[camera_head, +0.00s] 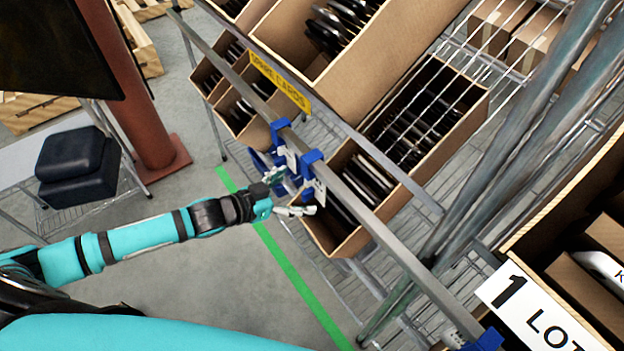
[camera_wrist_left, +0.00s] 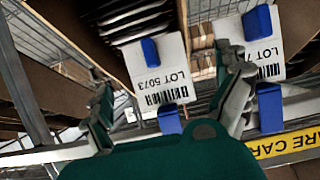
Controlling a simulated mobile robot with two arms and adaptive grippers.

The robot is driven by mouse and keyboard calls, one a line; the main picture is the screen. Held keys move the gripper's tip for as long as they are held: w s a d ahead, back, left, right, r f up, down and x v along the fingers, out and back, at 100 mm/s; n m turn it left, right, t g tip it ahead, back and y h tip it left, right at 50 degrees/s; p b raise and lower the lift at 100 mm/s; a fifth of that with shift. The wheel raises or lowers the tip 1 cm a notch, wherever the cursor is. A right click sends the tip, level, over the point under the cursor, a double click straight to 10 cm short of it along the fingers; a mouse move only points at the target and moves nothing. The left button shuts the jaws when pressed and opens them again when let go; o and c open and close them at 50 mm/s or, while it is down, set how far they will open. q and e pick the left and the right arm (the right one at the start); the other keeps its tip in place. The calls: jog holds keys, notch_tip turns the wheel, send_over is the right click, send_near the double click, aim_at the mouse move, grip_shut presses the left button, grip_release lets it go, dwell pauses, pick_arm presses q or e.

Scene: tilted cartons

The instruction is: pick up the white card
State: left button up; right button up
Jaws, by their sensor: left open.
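A white card (camera_wrist_left: 158,72) marked LOT 5073 with a barcode hangs between blue clips in the left wrist view. A second white card (camera_wrist_left: 264,48), partly hidden by a finger, hangs to its right. In the head view the first card (camera_head: 319,190) and the second card (camera_head: 291,157) show small on the shelf rail, by blue clips. My left gripper (camera_head: 292,194) is open in front of the rail. In the wrist view its fingers (camera_wrist_left: 166,80) stand apart on either side of the LOT 5073 card. Contact cannot be told. My right gripper is out of view.
The metal rail (camera_head: 385,238) runs diagonally in front of open cartons with dark items (camera_head: 345,247). A yellow SPARE CARDS label (camera_head: 280,82) is farther up the rail. A large LOT sign (camera_head: 535,312) is at lower right. A red-brown post (camera_head: 140,90) stands at left.

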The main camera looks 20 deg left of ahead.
aim_at(305, 192)
pick_arm(q)
jog(key=x, duration=0.5)
jog(key=shift+s+d+f+p, duration=0.15)
jog(key=shift+s+f+p, duration=0.1)
jog(key=shift+f+p, duration=0.15)
jog(key=shift+s, duration=0.1)
jog(key=shift+c, duration=0.3)
jog(key=c, duration=1)
jog(key=shift+r, duration=0.15)
